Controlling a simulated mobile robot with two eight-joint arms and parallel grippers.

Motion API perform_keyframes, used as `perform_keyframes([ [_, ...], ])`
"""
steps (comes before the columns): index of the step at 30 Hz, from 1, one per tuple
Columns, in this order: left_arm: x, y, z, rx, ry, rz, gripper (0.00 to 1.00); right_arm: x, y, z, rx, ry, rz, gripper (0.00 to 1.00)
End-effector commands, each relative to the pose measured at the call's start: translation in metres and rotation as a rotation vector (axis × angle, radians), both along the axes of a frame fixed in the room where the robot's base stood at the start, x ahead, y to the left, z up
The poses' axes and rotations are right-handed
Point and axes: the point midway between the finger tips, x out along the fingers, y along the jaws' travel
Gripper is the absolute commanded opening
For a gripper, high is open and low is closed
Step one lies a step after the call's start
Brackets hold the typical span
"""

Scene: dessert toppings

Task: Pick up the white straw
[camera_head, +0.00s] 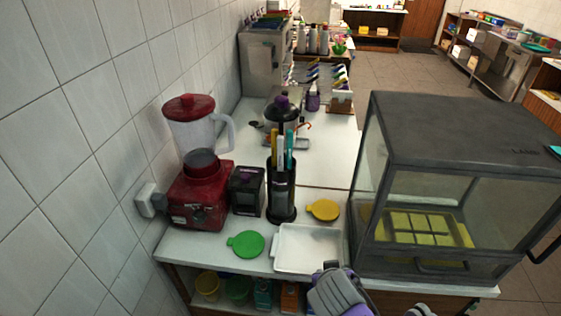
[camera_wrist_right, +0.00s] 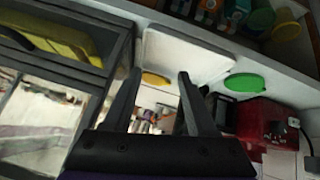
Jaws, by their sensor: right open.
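The white straw (camera_head: 281,152) stands upright in a tall black holder (camera_head: 282,195) on the counter, in the head view. A yellow-orange straw (camera_head: 274,146) and a teal straw (camera_head: 290,150) stand in the same holder, close on either side of it. My right gripper (camera_head: 331,267) is at the counter's front, over the near edge of the white tray and short of the holder. In the right wrist view its two fingers (camera_wrist_right: 160,74) are spread with nothing between them. I cannot make out the straw in that view. My left gripper does not show.
A white tray (camera_head: 290,267), green lid (camera_head: 246,244) and yellow lid (camera_head: 323,209) lie before the holder. A red blender (camera_head: 197,199) and black box (camera_head: 247,190) stand left. A large glass case (camera_head: 450,150) blocks the right side.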

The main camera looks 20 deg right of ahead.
Motion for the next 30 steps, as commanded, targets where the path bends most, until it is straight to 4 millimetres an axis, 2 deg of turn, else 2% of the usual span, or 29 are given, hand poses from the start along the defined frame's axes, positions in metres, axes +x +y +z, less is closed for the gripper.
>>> perform_keyframes([
  [1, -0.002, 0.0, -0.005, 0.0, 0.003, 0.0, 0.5, 0.021, -0.003, 0.012, -0.048, -0.063, -0.034, 0.57],
  [3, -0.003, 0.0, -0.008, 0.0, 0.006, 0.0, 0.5, 0.049, -0.005, 0.033, -0.101, -0.177, -0.083, 0.57],
  [6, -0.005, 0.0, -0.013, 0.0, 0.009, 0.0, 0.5, 0.09, 0.003, 0.066, -0.154, -0.363, -0.12, 0.57],
  [10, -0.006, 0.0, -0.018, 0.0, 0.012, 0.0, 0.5, 0.136, 0.03, 0.108, -0.169, -0.606, -0.113, 0.57],
  [12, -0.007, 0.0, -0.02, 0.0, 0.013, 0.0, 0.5, 0.154, 0.048, 0.126, -0.159, -0.713, -0.093, 0.57],
  [15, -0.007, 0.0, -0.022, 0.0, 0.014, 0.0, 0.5, 0.17, 0.069, 0.145, -0.138, -0.825, -0.061, 0.57],
  [20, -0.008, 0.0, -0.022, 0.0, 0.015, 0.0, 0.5, 0.184, 0.085, 0.158, -0.117, -0.904, -0.032, 0.57],
  [30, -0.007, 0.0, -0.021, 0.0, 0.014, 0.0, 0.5, 0.228, 0.067, 0.159, -0.116, -0.91, -0.034, 0.57],
])
